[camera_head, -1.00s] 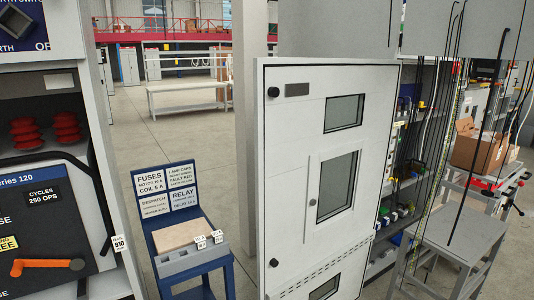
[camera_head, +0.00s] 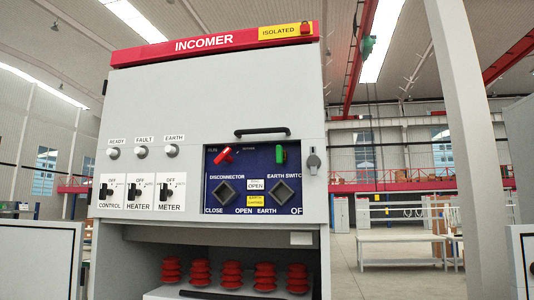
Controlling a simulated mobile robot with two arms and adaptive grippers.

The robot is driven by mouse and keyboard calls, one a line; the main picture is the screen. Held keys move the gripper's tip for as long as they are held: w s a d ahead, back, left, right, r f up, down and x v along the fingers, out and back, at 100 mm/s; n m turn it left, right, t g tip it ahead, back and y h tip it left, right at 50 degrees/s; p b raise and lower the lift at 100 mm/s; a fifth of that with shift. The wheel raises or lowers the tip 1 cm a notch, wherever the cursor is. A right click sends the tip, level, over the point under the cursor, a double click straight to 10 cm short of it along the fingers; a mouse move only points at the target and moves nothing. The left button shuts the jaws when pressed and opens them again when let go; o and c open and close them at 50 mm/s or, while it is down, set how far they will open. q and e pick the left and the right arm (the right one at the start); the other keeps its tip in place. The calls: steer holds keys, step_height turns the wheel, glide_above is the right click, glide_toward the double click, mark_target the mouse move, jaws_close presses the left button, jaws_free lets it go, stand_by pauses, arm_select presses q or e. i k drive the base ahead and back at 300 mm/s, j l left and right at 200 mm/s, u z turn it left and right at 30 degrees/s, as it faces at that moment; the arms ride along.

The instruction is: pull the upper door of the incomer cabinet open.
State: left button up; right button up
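The incomer cabinet (camera_head: 118,245) stands upright in front of me under a red INCOMER sign (camera_head: 215,42). Its upper front is a pale grey door (camera_head: 200,100) that looks flush and shut. A black bar handle (camera_head: 262,131) runs level across its lower right part. Below it are three lamps, three rotary switches marked CONTROL, HEATER and METER, and a blue disconnector and earth switch panel (camera_head: 240,200). A grey latch or knob (camera_head: 314,161) sits at the right edge. Neither of my grippers is in view.
Below the door an open compartment holds a row of red insulators (camera_head: 231,275). Grey panels stand at the left edge (camera_head: 38,265) and right edge (camera_head: 524,262). A pillar (camera_head: 468,150) rises at right. Between cabinet and pillar is open floor, with a white bench (camera_head: 405,240) farther back.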

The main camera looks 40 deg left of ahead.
mark_target(159, 119)
steer(key=u, duration=1.8)
